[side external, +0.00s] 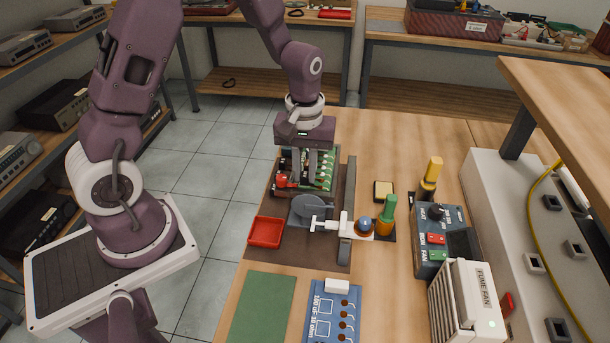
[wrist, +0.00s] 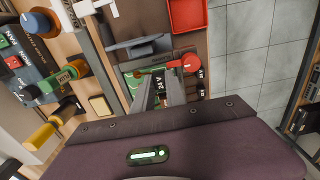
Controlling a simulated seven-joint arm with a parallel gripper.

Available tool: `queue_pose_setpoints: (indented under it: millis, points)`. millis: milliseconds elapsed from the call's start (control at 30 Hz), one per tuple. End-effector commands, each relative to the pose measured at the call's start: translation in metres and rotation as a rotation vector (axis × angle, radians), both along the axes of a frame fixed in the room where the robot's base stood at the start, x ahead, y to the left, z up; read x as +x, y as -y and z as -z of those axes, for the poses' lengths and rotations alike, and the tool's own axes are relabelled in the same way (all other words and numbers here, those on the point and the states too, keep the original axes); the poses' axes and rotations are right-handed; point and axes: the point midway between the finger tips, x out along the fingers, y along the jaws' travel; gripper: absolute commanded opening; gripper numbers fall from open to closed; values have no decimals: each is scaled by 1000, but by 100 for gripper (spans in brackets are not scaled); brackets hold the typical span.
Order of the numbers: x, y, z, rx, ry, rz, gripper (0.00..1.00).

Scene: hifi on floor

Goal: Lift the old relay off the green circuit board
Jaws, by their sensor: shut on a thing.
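The green circuit board (side external: 326,183) lies on a brown mat, with a row of light parts along its right side. A green patch of the board also shows in the wrist view (wrist: 132,82). My gripper (side external: 303,176) points down over the board. In the wrist view my gripper (wrist: 163,82) is shut on a small dark block with pale lettering, seemingly the old relay (wrist: 160,87); the fingers hide most of it. I cannot tell whether it touches the board. A red round part (wrist: 190,62) sits close beside the fingers; it shows left of them in the side view (side external: 282,181).
A red tray (side external: 266,232) is in front of the board. A grey round holder (side external: 313,208) and a metal bar (side external: 347,215) stand close by. Yellow and green-handled tools (side external: 388,208), a control box (side external: 437,240) and a fume fan (side external: 466,302) are to the right.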

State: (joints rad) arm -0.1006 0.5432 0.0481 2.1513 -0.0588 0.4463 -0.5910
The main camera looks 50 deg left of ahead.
Motion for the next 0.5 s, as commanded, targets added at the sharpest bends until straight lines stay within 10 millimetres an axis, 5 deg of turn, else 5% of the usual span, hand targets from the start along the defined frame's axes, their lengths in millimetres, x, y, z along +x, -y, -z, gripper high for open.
queue_pose_setpoints:
  millis: [133, 500]
  points:
    - [1, 0, -12, 1, 5, 0, 0]
    - [1, 0, -95, 0, 3, 1, 0]
